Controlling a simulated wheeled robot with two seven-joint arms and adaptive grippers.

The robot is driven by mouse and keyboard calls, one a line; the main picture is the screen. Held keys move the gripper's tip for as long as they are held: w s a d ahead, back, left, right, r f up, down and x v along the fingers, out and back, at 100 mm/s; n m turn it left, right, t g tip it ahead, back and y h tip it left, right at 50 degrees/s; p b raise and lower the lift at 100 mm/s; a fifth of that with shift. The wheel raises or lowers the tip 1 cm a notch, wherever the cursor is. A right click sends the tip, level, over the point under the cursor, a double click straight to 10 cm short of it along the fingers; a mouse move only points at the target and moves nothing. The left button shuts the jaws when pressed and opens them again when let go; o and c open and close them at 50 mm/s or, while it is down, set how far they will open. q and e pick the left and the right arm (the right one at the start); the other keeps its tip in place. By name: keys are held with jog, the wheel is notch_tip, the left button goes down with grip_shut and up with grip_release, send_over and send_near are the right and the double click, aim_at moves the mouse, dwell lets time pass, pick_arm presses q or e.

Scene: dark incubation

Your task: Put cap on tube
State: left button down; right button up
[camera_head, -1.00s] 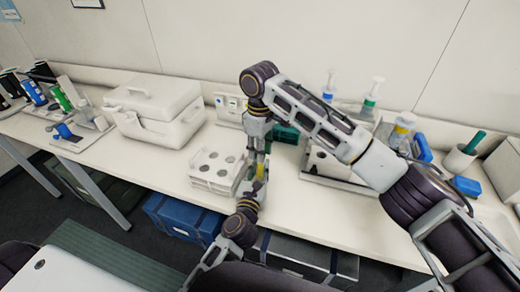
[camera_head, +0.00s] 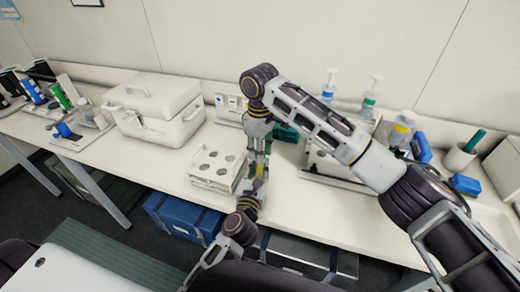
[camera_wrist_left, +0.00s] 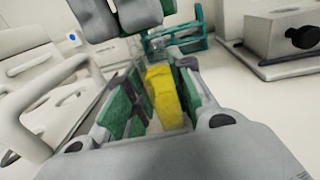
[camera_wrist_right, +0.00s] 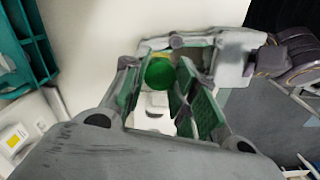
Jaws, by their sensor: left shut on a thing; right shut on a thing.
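The tube with yellow contents (camera_wrist_left: 163,97) stands between the fingers of my left gripper (camera_wrist_left: 150,105), which is shut on it. In the head view my left gripper (camera_head: 252,185) is low, beside the white rack. My right gripper (camera_wrist_right: 163,95) is shut on a round green cap (camera_wrist_right: 160,73). In the head view my right gripper (camera_head: 262,148) points down from above, its fingertips close over the tube and left gripper. The fingers hide the tube's mouth, so I cannot tell whether cap and tube touch.
A white rack with round holes (camera_head: 212,180) stands just left of the grippers. A white lidded box (camera_head: 155,112) is farther left. A green rack (camera_wrist_right: 28,40) lies behind the grippers. A tray with bottles is at the right. The front bench right of the grippers is clear.

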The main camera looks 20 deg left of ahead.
jog(key=shift+f, duration=0.15)
jog(key=m, duration=3.4)
dwell(0.5)
